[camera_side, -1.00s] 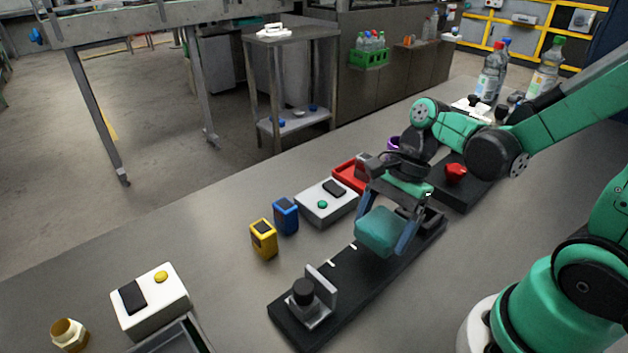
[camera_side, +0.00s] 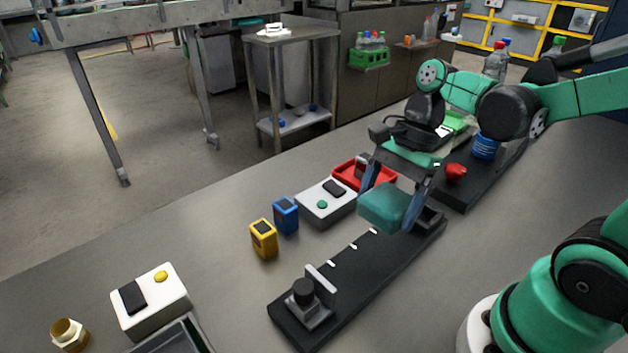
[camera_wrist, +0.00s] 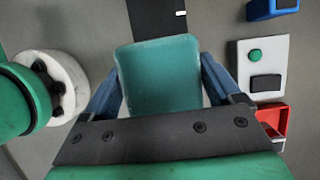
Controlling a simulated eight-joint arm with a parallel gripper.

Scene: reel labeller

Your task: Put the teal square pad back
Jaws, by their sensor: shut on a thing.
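The teal square pad (camera_side: 387,206) is gripped between the two fingers of my gripper (camera_side: 397,200). In the side view it hangs above the right part of a long black rail base (camera_side: 350,270), apart from it as far as I can tell. In the wrist view the pad (camera_wrist: 160,75) fills the space between the blue fingers of my gripper (camera_wrist: 160,90), and the black base (camera_wrist: 155,18) shows beyond it. The pad's underside is hidden.
A clamp block with a black knob (camera_side: 305,295) stands at the base's near end. Beside the base are a white box with a green button (camera_side: 325,202), a red tray (camera_side: 350,172), a blue block (camera_side: 286,215) and a yellow block (camera_side: 264,239). A red knob (camera_side: 456,172) sits on another black base.

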